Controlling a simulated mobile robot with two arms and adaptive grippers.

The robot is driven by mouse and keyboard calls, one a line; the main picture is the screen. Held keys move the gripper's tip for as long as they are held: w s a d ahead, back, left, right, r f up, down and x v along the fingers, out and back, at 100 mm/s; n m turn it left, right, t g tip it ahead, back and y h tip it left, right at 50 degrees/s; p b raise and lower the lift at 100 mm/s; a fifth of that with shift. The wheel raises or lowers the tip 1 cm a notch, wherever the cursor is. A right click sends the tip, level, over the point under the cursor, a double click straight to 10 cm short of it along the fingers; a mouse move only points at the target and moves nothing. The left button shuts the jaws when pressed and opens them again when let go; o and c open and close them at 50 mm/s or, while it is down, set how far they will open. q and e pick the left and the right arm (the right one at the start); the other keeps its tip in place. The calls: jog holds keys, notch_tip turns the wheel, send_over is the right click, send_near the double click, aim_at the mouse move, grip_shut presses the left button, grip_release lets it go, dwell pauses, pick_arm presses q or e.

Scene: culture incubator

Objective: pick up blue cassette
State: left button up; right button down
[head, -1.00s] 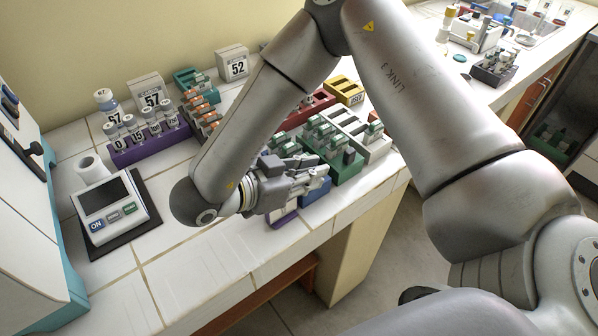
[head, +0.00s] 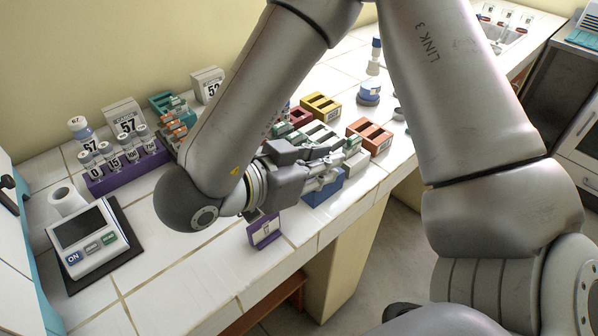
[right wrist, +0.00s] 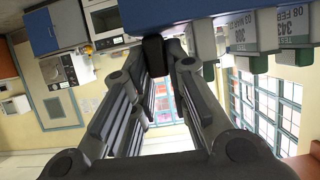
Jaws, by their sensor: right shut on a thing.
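The blue cassette (head: 323,190) is a blue block just under the fingers of my right gripper (head: 338,158), near the counter's front edge. The gripper hides its top in the head view. My right gripper is shut on it. In the right wrist view a blue body (right wrist: 215,14) spans the top, with grey labelled pieces beside it, and the shut fingertips (right wrist: 154,52) meet its edge. Whether the cassette touches the counter is hard to tell. My left gripper is not in view.
A purple holder (head: 264,231) stands left of the cassette. A purple vial rack (head: 128,170) and a scale (head: 86,238) stand left.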

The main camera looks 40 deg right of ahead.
jog(key=s+d+r+p, duration=0.3)
jog(key=s+p, duration=0.4)
jog(key=p, duration=0.4)
jog(key=shift+s+d+r, duration=0.15)
jog(key=shift+d+r, duration=0.1)
jog(key=shift+d, duration=0.1)
dwell(0.4)
